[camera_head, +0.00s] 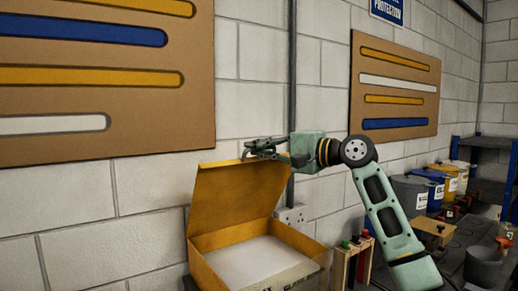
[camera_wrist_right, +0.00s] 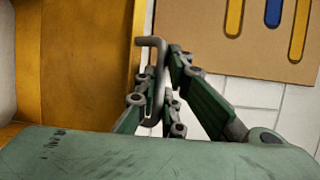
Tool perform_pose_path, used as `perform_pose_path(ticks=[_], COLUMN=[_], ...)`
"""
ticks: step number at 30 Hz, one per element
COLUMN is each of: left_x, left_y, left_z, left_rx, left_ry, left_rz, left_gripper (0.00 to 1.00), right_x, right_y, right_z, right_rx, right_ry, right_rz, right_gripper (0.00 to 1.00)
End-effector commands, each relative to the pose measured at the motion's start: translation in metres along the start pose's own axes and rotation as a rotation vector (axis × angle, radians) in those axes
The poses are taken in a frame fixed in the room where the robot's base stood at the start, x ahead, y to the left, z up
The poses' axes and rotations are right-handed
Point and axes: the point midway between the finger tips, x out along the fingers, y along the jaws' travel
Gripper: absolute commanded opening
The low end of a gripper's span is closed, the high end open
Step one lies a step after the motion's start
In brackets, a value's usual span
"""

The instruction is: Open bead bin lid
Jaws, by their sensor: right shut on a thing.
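The bead bin (camera_head: 300,273) is a yellow box at the lower middle of the head view, with pale white contents inside. Its yellow lid (camera_head: 232,197) stands raised, leaning back toward the wall; it also shows at the left of the right wrist view (camera_wrist_right: 85,60). My right gripper (camera_head: 256,152) is at the lid's top edge. In the wrist view its fingers (camera_wrist_right: 165,85) are shut on a grey hooked handle (camera_wrist_right: 152,42) at the lid's edge. My left gripper is not in view.
A brick wall with striped sample boards (camera_head: 395,84) is close behind the lid. A socket (camera_head: 291,215) is on the wall. Right of the bin stand a wooden rack (camera_head: 352,262) with coloured handles, several paint buckets (camera_head: 410,193) and a dark cup (camera_head: 483,267).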

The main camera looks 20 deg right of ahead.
Motion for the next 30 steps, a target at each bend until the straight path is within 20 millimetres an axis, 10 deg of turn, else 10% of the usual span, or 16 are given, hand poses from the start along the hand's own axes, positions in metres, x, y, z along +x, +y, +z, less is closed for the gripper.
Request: perform_pose_path(ticks=[18, 25, 30], left_x=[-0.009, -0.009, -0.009], left_y=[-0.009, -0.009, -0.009], left_z=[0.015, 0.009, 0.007], left_rx=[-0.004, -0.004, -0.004], left_ry=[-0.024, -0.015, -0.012], left_rz=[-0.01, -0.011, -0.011], left_gripper=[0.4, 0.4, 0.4], right_x=[0.003, 0.003, 0.003], right_y=[-0.003, -0.004, -0.004], right_z=[-0.002, -0.002, -0.002], right_rx=[0.012, 0.014, 0.016], right_ry=[0.005, 0.004, 0.003], right_rz=[0.047, 0.045, 0.045], right_gripper=[0.0, 0.27, 0.27])
